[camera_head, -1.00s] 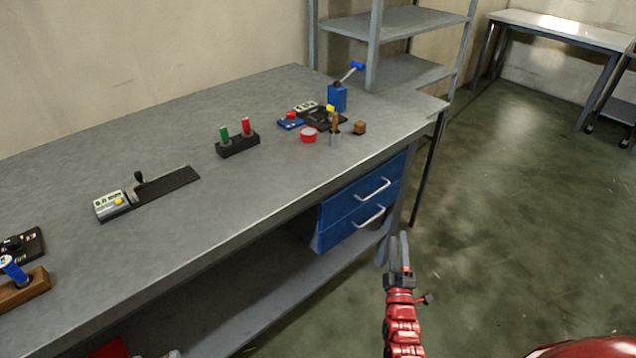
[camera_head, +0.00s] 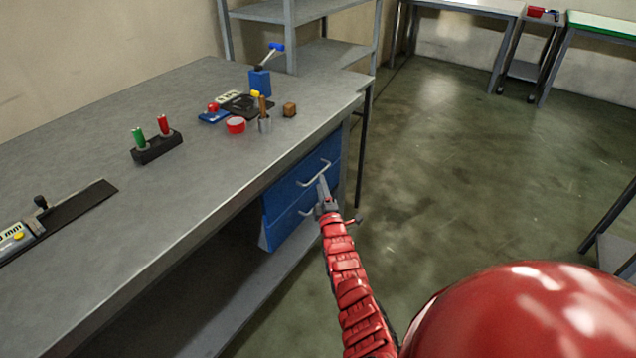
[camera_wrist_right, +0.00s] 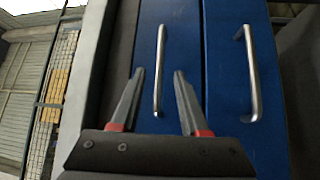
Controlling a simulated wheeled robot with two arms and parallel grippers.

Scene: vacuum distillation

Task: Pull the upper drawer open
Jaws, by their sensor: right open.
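The upper drawer (camera_head: 287,188) is blue and looks shut under the tabletop in the head view. Its metal bar handle (camera_head: 316,176) is just above my right gripper (camera_head: 323,190). In the right wrist view the upper drawer's handle (camera_wrist_right: 160,85) shows between the two open fingers of my right gripper (camera_wrist_right: 158,73), with a gap on both sides. I cannot tell how far the fingertips are from the drawer front. The lower drawer (camera_head: 283,229) is also blue; its handle (camera_wrist_right: 249,75) lies right of the fingers in the wrist view. My left gripper is not in view.
A lower shelf (camera_head: 235,305) runs beneath. Open floor (camera_head: 450,170) lies to the right.

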